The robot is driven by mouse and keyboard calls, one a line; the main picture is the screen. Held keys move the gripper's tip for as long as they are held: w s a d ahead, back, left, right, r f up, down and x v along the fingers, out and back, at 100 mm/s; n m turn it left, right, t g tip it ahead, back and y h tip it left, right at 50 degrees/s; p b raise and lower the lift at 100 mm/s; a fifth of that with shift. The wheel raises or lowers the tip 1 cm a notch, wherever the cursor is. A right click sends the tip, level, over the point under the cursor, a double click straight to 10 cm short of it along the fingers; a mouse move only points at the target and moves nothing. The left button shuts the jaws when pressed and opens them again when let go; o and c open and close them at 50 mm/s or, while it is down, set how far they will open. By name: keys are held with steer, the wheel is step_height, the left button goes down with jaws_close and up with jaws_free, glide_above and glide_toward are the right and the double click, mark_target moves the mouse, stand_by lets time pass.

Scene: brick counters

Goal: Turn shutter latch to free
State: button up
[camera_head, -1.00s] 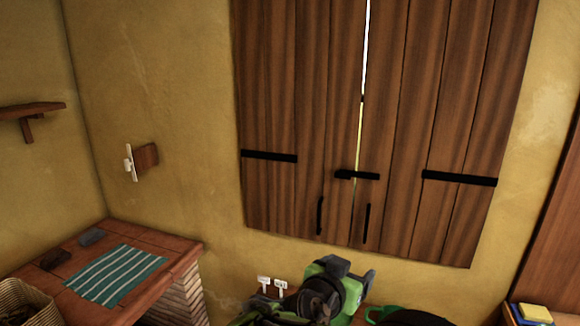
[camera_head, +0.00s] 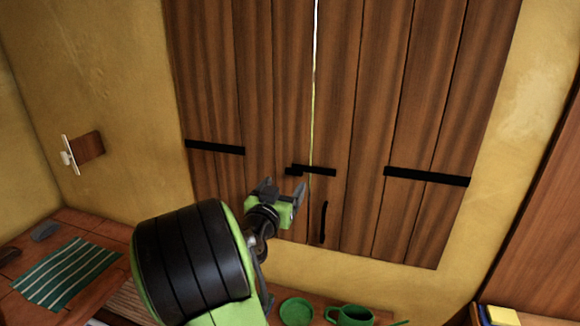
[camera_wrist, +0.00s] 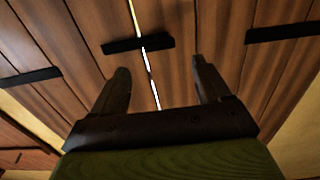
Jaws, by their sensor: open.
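The shutter latch (camera_head: 318,171) is a short black bar lying nearly level across the narrow bright gap between two brown plank shutters (camera_head: 345,90). It also shows in the wrist view (camera_wrist: 155,43), beyond the fingertips. My gripper (camera_head: 283,188) is open and empty, just below and left of the latch in the head view. In the wrist view its two fingers (camera_wrist: 160,68) point toward the shutters, with the gap line between them and the latch ahead, apart from both fingers. The left shutter's handle is hidden behind my gripper; the right handle (camera_head: 323,222) shows.
Black hinge straps (camera_head: 215,147) cross the outer planks. Below stand a green bowl (camera_head: 296,311) and green mug (camera_head: 350,315). A striped cloth (camera_head: 65,275) lies on the left counter. A yellow item (camera_head: 502,316) is at lower right. The space before the upper shutters is clear.

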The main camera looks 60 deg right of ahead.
mark_target(292, 171)
steer(key=d, duration=0.2)
steer(key=d+p, duration=0.1)
steer(key=d, duration=0.1)
steer(key=w+d+p, duration=0.1)
steer(key=d, duration=0.1)
steer(key=shift+d+r, duration=0.15)
steer(key=shift+r, duration=0.05)
steer(key=shift+d+f, duration=0.15)
steer(key=shift+d, duration=0.1)
steer(key=shift+a, duration=0.1)
steer(key=shift+c, duration=0.4)
jaws_close()
steer(key=shift+w, duration=0.1)
